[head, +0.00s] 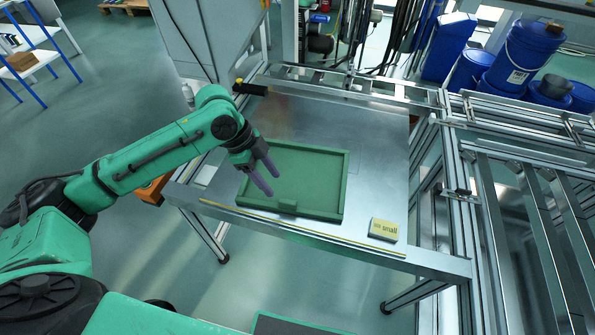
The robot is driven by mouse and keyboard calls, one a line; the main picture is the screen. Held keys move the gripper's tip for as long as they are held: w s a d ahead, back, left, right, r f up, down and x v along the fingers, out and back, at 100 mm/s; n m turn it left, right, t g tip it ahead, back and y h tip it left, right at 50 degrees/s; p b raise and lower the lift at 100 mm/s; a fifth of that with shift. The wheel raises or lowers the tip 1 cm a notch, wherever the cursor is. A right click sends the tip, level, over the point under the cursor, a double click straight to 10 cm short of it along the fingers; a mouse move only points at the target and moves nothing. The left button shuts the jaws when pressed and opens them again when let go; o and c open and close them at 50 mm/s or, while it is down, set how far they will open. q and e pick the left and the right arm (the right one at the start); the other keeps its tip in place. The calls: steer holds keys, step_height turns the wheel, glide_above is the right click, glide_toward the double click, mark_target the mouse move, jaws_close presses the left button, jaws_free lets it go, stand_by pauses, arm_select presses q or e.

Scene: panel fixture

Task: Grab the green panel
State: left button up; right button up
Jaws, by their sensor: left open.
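The green panel (310,178) is a flat rectangular tray-like piece with a raised rim, lying on the metal table. Nothing shows between the fingers. I cannot tell whether the fingertips touch the panel. The gripper hides part of the panel's left rim. My right gripper is out of view.
The metal table (370,135) has bare room behind and right of the panel. A black-handled item (250,88) is at the back left corner. Metal rails (495,185) border the right side.

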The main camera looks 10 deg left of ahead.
mark_target(285, 201)
arm_select(q)
steer(key=x, duration=0.4)
steer(key=shift+s+d+f, duration=0.1)
steer(key=shift+s+f, duration=0.05)
steer(key=x, duration=0.5)
steer(key=shift+d+f, duration=0.1)
steer(key=shift+f, duration=0.15)
steer(key=shift+d+f, duration=0.2)
steer(key=shift+f, duration=0.25)
steer(key=c, duration=0.8)
jaws_close()
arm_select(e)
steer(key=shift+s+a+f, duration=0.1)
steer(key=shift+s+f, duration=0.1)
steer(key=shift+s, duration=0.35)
arm_select(q)
steer(key=shift+r, duration=0.1)
